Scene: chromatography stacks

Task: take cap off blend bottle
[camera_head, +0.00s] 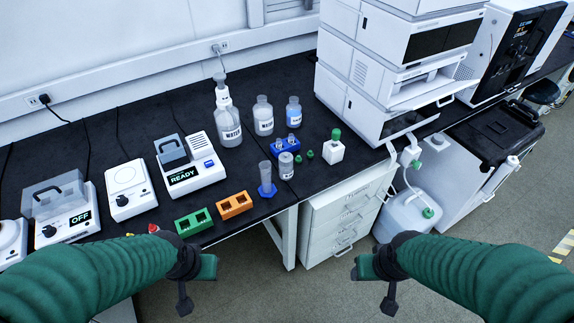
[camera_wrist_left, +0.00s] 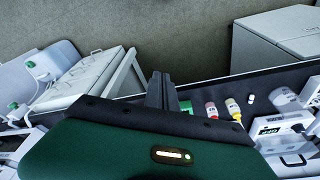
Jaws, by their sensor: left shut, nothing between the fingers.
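Several bottles stand on the black bench in the head view. A squat white bottle with a green cap (camera_head: 334,148) stands upright near the bench's right front. A small clear bottle with a pale label (camera_head: 286,166) stands to its left, its label too small to read, so I cannot tell which is the blend bottle. My left gripper (camera_head: 185,306) hangs in front of the bench, pointing down, shut and empty, well away from the bottles. Its closed fingers show in the left wrist view (camera_wrist_left: 161,92). My right gripper (camera_head: 389,306) hangs farther right; its jaw opening is unclear.
A wash bottle (camera_head: 228,122) and two labelled bottles stand behind. Loose green caps (camera_head: 309,154), a blue rack (camera_head: 285,146), a blue-based cylinder (camera_head: 266,180), orange (camera_head: 235,205) and green racks (camera_head: 194,222) are nearby. Tall instruments (camera_head: 385,75) bound the right; open floor lies in front.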

